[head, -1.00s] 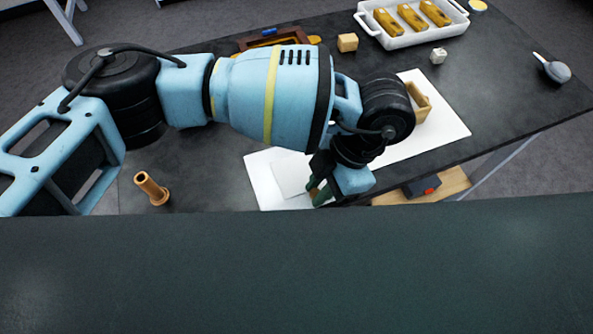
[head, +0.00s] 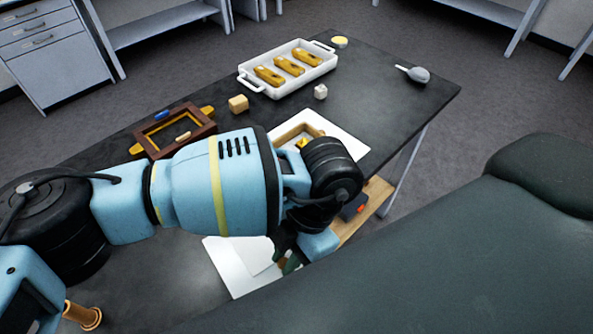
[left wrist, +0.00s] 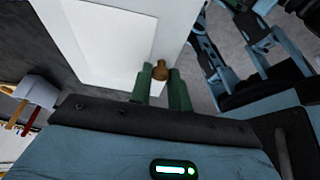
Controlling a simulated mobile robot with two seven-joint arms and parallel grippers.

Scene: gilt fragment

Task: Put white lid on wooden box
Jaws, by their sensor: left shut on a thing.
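The open wooden box (head: 294,128) sits on a white mat (head: 352,138), partly hidden behind my left arm. A small yellow piece (head: 302,143) shows at it. A flat white square (head: 258,256), which looks like the lid, lies at the mat's near end; it also shows in the left wrist view (left wrist: 105,40). My left gripper (head: 290,263) is beside this square at the table's near edge. In the left wrist view its green fingers (left wrist: 161,82) are shut on a small brown knob (left wrist: 160,69). I cannot tell whether the knob belongs to the lid. My right gripper is not in view.
A brown frame (head: 160,143), a wooden cube (head: 238,103), a pale cube (head: 320,91), a white tray (head: 256,86) with golden blocks and a grey bulb (head: 419,75) are farther back. A brown turned piece (head: 84,316) stands at lower left.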

